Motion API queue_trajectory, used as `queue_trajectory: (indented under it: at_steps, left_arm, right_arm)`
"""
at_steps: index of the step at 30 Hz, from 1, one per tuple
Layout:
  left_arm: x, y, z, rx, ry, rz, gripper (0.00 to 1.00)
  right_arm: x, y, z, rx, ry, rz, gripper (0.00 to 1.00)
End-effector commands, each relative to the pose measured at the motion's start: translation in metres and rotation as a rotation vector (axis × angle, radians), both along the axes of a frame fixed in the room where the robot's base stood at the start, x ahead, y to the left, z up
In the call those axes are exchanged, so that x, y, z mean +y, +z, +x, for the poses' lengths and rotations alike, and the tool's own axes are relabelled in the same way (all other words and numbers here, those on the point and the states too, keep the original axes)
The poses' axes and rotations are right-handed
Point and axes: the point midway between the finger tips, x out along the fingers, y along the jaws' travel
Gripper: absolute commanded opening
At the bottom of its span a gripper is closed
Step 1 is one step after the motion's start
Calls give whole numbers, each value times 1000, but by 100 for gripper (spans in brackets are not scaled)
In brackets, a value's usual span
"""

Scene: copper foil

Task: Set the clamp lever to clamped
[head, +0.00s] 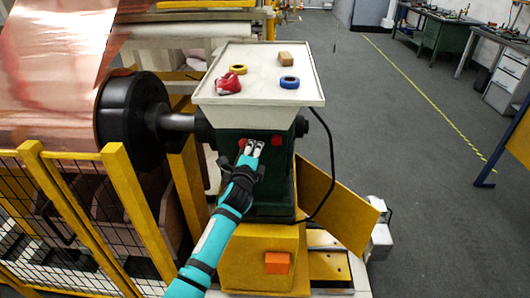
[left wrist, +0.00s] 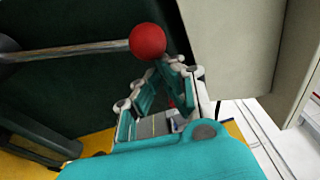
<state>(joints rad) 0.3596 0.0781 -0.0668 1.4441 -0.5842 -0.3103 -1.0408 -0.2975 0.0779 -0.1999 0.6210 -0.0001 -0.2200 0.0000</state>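The clamp lever appears to be the metal rod with a red ball knob (left wrist: 147,41) in the left wrist view. The rod runs from a dark hub at the left across the dark green machine face. In the head view red knobs show at the left (head: 242,143) and right (head: 276,141) of my left gripper (head: 253,148); I cannot tell which is the lever's. In the left wrist view the fingers of my left gripper (left wrist: 168,66) converge, with nothing visible between the tips. The tips are close beside the ball; contact is unclear. My right gripper is not in view.
The machine's grey top tray (head: 265,98) holds blue and yellow tape rolls, a red cloth and a small block. A copper foil roll (head: 55,60) and yellow mesh fence (head: 70,215) stand at the left. A black cable hangs at the right. The floor (head: 430,200) beyond is open.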

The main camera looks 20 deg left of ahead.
Motion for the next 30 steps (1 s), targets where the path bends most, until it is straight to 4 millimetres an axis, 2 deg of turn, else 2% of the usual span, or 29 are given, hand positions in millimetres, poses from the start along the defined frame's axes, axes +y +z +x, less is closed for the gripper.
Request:
queue_trajectory:
  at_steps: [6, 15, 30]
  left_arm:
    - [25, 13, -7, -43, 5, -165, 0]
    - [49, 20, -14, -85, 5, -312, 0]
    - [58, 20, -17, -97, 7, -367, 0]
  right_arm:
    - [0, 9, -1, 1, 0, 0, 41]
    - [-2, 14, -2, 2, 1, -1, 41]
    - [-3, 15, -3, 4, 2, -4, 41]
